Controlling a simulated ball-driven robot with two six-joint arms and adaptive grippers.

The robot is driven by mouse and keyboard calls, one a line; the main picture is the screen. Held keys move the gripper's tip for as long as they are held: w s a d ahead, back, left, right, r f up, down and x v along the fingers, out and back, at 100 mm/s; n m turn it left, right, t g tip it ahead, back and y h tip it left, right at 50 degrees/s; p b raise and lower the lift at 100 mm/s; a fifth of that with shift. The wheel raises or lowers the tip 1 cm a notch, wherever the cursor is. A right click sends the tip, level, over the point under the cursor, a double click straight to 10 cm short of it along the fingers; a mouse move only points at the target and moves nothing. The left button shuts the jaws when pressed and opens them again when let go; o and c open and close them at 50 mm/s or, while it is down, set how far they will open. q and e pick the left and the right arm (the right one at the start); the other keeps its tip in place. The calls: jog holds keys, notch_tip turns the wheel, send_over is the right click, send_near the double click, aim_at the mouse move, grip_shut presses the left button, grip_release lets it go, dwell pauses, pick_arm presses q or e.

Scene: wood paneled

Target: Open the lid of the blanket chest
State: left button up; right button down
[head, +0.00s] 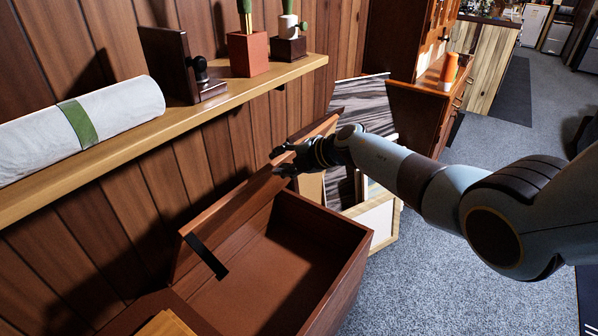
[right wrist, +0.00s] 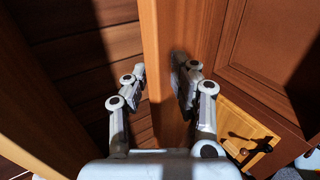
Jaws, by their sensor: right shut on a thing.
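The reddish-brown wooden blanket chest (head: 345,285) stands against the paneled wall, its empty inside showing. Its lid (head: 238,208) is raised steeply at the wall side, with a black strap (head: 207,256) near its left end. My right gripper (head: 279,162) is at the lid's upper edge, towards the far end. In the right wrist view the right gripper (right wrist: 164,77) has one finger on each side of the lid's edge (right wrist: 160,40) and is shut on it. My left gripper is not in view.
A wall shelf (head: 225,100) above the chest holds a white roll (head: 120,112), a dark bookend (head: 172,65) and small pots. Framed panels (head: 378,222) lean beyond the chest. Grey carpet (head: 430,285) is free at the right.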

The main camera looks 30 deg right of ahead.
jog(key=w+a+r+b, duration=0.3)
jog(key=w, duration=0.3)
jog(key=w+a+r+b, duration=0.3)
jog(key=w, duration=0.3)
jog(key=shift+w, duration=0.25)
jog(key=shift+a, duration=0.1)
jog(key=c, duration=1.3)
grip_release()
jog(key=shift+f, duration=0.15)
jog(key=shift+s, duration=0.1)
jog(key=shift+s, duration=0.1)
